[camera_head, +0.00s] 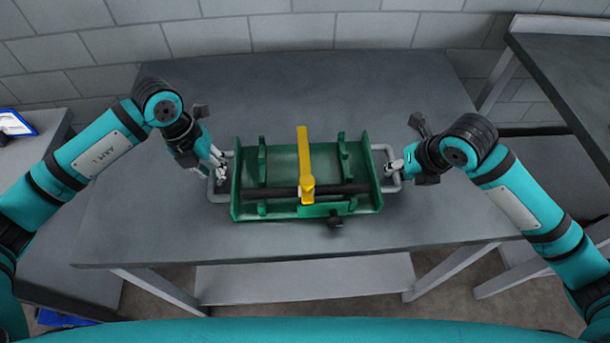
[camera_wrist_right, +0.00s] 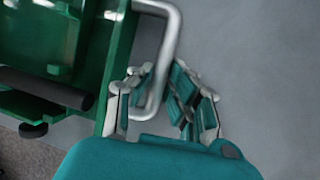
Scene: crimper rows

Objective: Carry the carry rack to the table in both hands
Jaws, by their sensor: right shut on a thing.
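The green carry rack (camera_head: 245,211) is over the grey table (camera_head: 290,92), near its front edge, and looks to rest on it. It has a grey handle at each end. A yellow lever-like piece (camera_head: 304,155) and a dark bar (camera_head: 270,193) lie across it. My left gripper (camera_head: 212,167) is at the left handle (camera_head: 216,197), its fingers seeming apart around the bar. My right gripper (camera_head: 391,168) is shut on the right handle (camera_head: 393,187). In the right wrist view, the handle (camera_wrist_right: 169,45) passes between my right gripper's fingers (camera_wrist_right: 160,95).
Another grey table (camera_head: 570,75) stands at the right. A grey surface at the left holds a blue-edged item (camera_head: 14,124). A block wall (camera_head: 250,32) stands behind. The table top behind the rack is clear.

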